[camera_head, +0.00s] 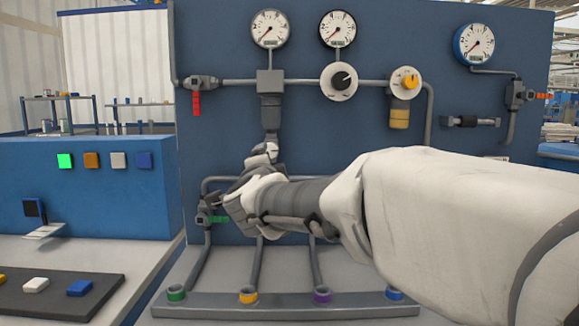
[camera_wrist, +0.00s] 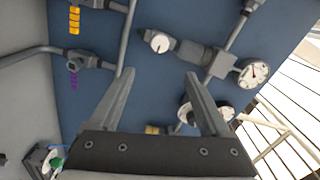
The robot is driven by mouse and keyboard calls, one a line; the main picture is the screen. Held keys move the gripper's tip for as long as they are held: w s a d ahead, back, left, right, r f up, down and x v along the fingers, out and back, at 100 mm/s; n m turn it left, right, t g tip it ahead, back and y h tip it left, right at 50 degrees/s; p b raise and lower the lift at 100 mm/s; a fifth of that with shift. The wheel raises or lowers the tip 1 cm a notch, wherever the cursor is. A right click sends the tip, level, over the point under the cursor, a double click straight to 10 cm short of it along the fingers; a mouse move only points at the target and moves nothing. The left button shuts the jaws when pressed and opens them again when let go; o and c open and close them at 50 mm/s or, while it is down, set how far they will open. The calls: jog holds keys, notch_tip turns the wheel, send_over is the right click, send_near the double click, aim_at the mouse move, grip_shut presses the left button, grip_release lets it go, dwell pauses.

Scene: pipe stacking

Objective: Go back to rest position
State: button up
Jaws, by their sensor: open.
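My gripper (camera_head: 262,152) is in front of the blue panel (camera_head: 230,55), below the central grey pipe fitting (camera_head: 271,105). My white arm reaches in from the right and hides part of the lower pipes. In the wrist view, the two fingers of my gripper (camera_wrist: 158,78) stand wide apart with nothing between them. Beyond them are the panel, a white knob (camera_wrist: 160,42) and a round gauge (camera_wrist: 252,73). I cannot tell from the head view whether the gripper touches the pipework.
A red-handled valve (camera_head: 196,103) and green-handled valve (camera_head: 212,219) are on the left. Gauges (camera_head: 269,29) line the top. A base rail (camera_head: 205,310) with coloured rings runs along the front. A blue box (camera_head: 95,200) and dark tray (camera_head: 60,298) are at left.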

jog(key=shift+s+d, duration=0.1)
jog(key=s+d+f+n+g, duration=0.45)
jog(key=s+d+f, duration=0.25)
jog(key=s, duration=0.4)
jog(key=s+d+f+n+g, duration=0.45)
jog(key=s+d+f, duration=0.3)
jog(key=s, duration=0.25)
jog(key=s+d+f+n+g, duration=0.3)
jog(key=s+d+f+n, duration=0.3)
jog(key=s, duration=0.5)
notch_tip(320, 180, up, 25)
jog(key=d+h+p, duration=0.1)
jog(key=p, duration=2.6)
jog(key=shift+s, duration=0.35)
jog(key=shift+d, duration=0.1)
